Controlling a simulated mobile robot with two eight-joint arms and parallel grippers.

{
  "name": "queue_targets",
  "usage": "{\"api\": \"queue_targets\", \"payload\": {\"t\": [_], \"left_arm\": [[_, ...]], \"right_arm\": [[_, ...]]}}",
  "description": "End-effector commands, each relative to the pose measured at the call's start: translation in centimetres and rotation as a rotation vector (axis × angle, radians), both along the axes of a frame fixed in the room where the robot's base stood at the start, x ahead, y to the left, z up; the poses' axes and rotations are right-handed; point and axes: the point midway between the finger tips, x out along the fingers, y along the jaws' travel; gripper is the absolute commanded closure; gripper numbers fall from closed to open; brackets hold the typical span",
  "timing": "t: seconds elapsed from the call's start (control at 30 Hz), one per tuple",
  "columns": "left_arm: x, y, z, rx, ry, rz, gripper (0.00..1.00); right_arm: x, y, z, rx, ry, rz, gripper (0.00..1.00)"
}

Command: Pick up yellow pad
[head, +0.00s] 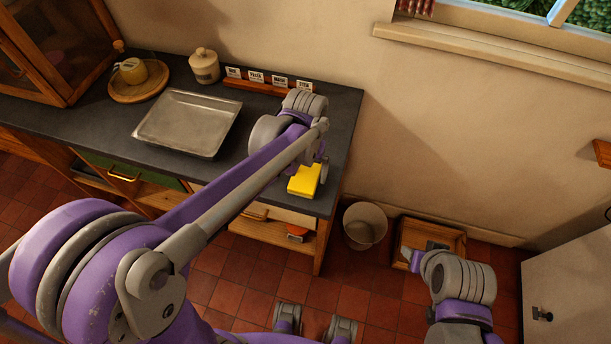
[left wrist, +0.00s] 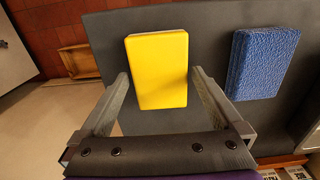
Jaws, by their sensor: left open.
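The yellow pad (head: 304,180) lies flat on the dark counter near its front right corner. In the left wrist view the yellow pad (left wrist: 158,65) lies ahead, its near end between the two fingertips. My left gripper (left wrist: 159,74) is open and empty, with one finger on each side of the pad. I cannot tell how high the fingers are above the counter. In the head view my left arm reaches over the counter to the pad and hides most of the gripper.
A blue textured pad (left wrist: 262,62) lies beside the yellow one. A metal tray (head: 187,122), a lidded jar (head: 204,66) and a rack of labelled cards (head: 262,86) stand on the counter. A bin (head: 365,224) and a wooden crate (head: 440,232) are on the floor to the right.

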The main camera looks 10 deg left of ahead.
Motion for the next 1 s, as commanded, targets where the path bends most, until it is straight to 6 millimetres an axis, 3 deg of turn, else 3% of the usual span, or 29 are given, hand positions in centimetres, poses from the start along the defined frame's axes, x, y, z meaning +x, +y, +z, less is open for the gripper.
{"api": "queue_targets", "payload": {"t": [0.23, 0.67, 1.0], "left_arm": [[0.0, 0.0, -0.2, 0.000, 0.000, 0.000, 0.02], [0.0, 0.0, -0.1, 0.000, 0.000, 0.000, 0.79], [0.0, 0.0, 0.8, 0.000, 0.000, 0.000, 0.81]], "right_arm": [[0.0, 0.0, 0.0, 0.000, 0.000, 0.000, 0.48], [0.0, 0.0, 0.0, 0.000, 0.000, 0.000, 0.48], [0.0, 0.0, 0.1, 0.000, -0.001, 0.000, 0.48]]}}
